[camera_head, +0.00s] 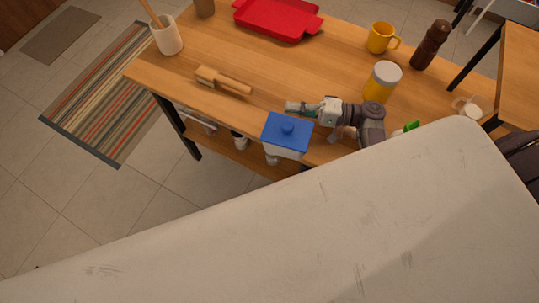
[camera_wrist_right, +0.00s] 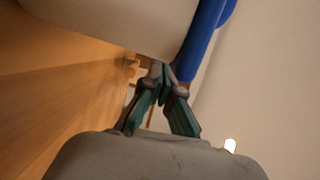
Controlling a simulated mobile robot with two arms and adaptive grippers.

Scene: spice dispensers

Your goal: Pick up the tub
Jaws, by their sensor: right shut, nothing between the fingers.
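My right gripper (camera_head: 291,107) is beside the tub's lid, on the far side in the head view. Its fingers (camera_wrist_right: 163,75) are shut with nothing between them. I cannot tell whether they touch the tub. My left gripper is not in view.
The table's middle is clear.

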